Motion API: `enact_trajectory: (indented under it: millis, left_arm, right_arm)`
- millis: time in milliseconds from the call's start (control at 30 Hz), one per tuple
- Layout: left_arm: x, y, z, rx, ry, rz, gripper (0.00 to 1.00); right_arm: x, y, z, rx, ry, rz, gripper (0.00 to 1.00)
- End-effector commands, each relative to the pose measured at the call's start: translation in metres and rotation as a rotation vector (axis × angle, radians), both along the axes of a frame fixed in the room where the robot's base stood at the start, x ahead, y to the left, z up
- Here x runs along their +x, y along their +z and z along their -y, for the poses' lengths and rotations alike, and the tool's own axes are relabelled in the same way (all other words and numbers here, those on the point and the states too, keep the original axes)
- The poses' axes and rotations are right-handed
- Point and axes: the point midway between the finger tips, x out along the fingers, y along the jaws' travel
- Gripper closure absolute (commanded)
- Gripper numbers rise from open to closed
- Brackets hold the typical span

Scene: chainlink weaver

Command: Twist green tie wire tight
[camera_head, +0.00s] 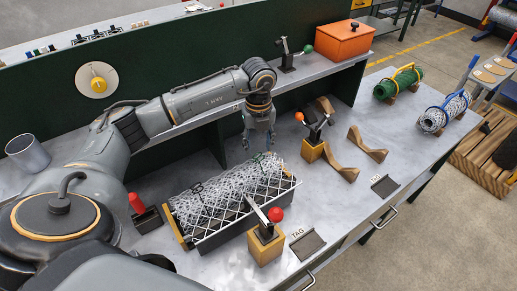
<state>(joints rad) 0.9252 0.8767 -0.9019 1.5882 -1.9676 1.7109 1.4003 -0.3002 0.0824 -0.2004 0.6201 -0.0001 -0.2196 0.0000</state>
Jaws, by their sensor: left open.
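A roll of silver chain-link mesh (228,192) lies in a long tray (245,217) on the bench. A dark green tie wire (259,157) shows at the far right end of the roll, and another dark tie (197,188) shows near its left end. My left gripper (258,143) points down just above the right-hand tie, with its fingers open. I cannot tell whether a finger touches the wire, or how tightly it is twisted. My right gripper is not in view.
A red-knobbed clamp on a wooden block (265,243) stands at the tray's front. An orange-knobbed clamp (312,145) and wooden cradles (366,150) stand to the right. Green (398,84) and white (444,112) mesh rolls lie farther right. An orange box (344,41) sits on the rear shelf.

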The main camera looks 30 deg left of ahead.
Motion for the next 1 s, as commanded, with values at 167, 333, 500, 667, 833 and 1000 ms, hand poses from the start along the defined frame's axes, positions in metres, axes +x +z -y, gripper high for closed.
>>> enact_trajectory:
  millis: [167, 333, 500, 667, 833, 1000]
  left_arm:
    - [0.0, 0.001, 0.001, -0.001, 0.285, -0.001, 0.53]
    - [0.0, 0.002, 0.0, 0.0, 0.561, -0.001, 0.53]
    - [0.0, 0.002, 0.001, -0.001, 0.837, -0.002, 0.53]
    - [0.0, 0.003, 0.001, -0.001, 1.101, -0.002, 0.53]
    - [-0.001, 0.003, 0.001, 0.0, 1.384, -0.002, 0.53]
    - [0.0, 0.004, 0.001, 0.0, 1.676, -0.002, 0.53]
  right_arm:
    - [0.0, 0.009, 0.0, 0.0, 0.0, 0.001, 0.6]
    - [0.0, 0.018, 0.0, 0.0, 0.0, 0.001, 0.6]
    - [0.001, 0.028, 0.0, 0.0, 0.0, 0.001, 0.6]
    - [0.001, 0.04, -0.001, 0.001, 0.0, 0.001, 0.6]
    - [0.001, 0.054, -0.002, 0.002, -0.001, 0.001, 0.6]
    - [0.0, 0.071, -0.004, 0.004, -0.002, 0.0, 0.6]
